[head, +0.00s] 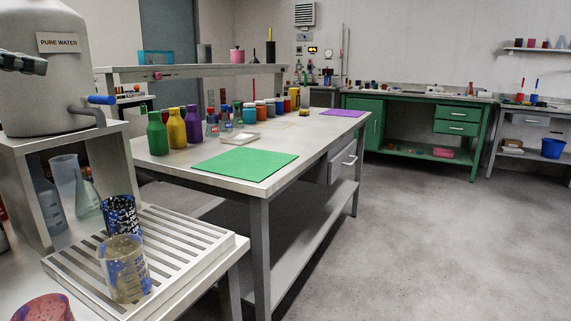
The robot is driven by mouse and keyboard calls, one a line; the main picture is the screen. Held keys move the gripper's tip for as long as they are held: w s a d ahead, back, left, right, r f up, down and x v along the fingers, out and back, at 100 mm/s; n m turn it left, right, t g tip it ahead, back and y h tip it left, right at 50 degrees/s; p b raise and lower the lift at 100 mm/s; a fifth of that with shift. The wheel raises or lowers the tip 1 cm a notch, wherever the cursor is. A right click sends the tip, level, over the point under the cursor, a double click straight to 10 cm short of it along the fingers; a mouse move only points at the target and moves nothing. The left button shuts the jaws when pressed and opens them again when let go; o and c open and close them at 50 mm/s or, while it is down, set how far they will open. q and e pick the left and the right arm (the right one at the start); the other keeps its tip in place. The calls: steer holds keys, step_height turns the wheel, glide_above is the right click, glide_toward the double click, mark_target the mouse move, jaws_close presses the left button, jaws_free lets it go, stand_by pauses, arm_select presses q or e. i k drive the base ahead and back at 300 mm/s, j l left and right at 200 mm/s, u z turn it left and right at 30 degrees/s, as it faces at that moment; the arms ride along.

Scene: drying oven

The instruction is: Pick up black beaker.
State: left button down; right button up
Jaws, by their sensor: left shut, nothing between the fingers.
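A black beaker (121,217) with blue and white speckles stands upright at the back left of the slatted white drying rack (205,246). A clear beaker with tan and blue patches (124,270) stands in front of it and slightly overlaps its lower part. My left gripper (38,66) comes in from the left edge, high up in front of the water tank. It is shut and empty, well above and to the left of the black beaker. My right gripper is out of view.
A grey tank labelled PURE WATER (45,105) sits on a stand (118,160); glass flasks (87,200) are beneath. A red-pink item (45,308) is at bottom left. The rack's right part is clear. A long bench (175,172) with bottles and a green mat (245,166) lies beyond.

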mark_target(120, 212)
steer(key=k+l, duration=0.7)
steer(key=l, duration=0.15)
